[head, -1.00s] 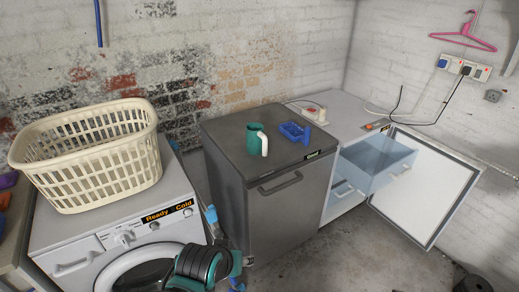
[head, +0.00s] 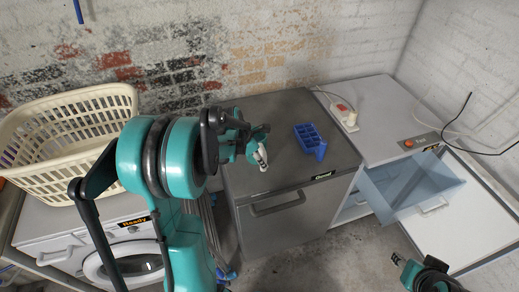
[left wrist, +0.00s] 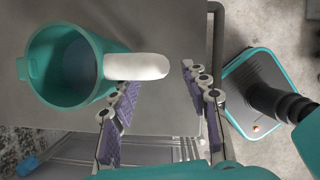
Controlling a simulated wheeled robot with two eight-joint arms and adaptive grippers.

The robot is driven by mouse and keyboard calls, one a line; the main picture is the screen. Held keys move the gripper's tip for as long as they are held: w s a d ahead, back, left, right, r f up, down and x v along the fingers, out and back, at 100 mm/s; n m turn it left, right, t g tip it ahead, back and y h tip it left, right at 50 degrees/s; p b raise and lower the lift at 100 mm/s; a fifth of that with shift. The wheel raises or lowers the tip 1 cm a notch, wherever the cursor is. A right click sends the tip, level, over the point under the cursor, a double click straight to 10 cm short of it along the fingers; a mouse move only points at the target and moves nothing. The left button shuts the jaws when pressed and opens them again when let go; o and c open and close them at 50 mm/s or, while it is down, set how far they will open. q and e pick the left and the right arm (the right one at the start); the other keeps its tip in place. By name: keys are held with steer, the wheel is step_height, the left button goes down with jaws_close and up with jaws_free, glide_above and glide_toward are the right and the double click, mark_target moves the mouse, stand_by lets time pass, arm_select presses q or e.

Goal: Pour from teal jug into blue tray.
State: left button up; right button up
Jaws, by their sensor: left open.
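The teal jug (left wrist: 108,50) with a white handle (left wrist: 138,66) stands on the dark grey appliance top (head: 285,108). In the left wrist view I see into its open mouth. In the head view my left arm hides most of the jug; the white handle (head: 262,157) shows. My left gripper (left wrist: 160,80) is open, its fingertips close to the handle's free end; contact is not clear. The blue tray (head: 309,139), divided into compartments, sits on the same top to the right of the jug. My right gripper (head: 397,259) is low at the right; its jaw state is unclear.
A cream laundry basket (head: 70,130) stands on the washing machine (head: 120,235) at left. A white counter (head: 380,125) with a socket block (head: 345,114) is at right, above an open translucent drawer (head: 410,190) and open white door (head: 475,215).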

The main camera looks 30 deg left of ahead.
arm_select(q)
steer(key=shift+d+f+b, duration=0.15)
steer(key=shift+f+b, duration=0.15)
steer(key=shift+f, duration=0.5)
steer(key=b+x, duration=0.2)
steer(key=x, duration=0.2)
steer(key=shift+w+f, duration=0.2)
steer(key=shift+f, duration=0.15)
steer(key=shift+r, duration=0.1)
jaws_close()
